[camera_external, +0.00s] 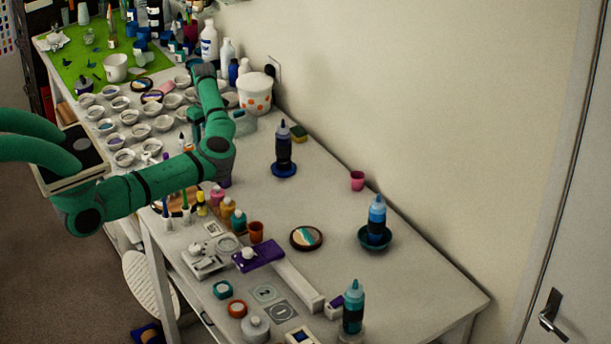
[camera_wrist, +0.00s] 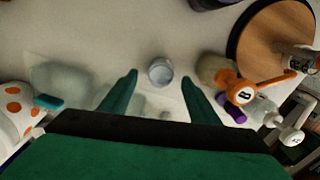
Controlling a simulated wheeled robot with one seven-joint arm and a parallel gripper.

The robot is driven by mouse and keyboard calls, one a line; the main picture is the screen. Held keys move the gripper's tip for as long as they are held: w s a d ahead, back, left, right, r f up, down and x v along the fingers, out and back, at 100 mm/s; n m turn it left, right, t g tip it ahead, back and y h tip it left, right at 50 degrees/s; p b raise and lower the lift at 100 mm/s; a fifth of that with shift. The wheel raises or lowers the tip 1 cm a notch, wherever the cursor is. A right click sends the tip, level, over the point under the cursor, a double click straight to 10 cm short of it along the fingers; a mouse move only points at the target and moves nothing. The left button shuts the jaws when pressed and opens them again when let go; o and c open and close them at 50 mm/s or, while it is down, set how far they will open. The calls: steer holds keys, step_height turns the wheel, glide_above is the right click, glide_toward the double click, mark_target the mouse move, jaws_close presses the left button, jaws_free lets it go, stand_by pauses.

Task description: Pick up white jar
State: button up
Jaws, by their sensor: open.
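A small round pale jar (camera_wrist: 160,67), greyish white, shows from above in the wrist view. It stands on the white table between the two green fingers of my gripper (camera_wrist: 158,76), with a gap on each side. My gripper is open and nothing is held in it. How far the fingertips are above or around the jar is hard to tell. In the external view my arm reaches across the table's left part and hides the jar and most of my gripper.
An orange-dotted white bucket (camera_external: 255,93) stands near the wall; it also shows in the wrist view (camera_wrist: 16,112). An orange tool (camera_wrist: 243,90) and a round wooden board (camera_wrist: 270,40) are right of the jar. Several small bowls crowd the table left of my arm.

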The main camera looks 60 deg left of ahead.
steer(key=shift+d+f, duration=0.1)
steer(key=shift+f, duration=1.6)
steer(key=c, duration=1.1)
steer(key=shift+r, duration=0.1)
steer(key=shift+c, duration=0.2)
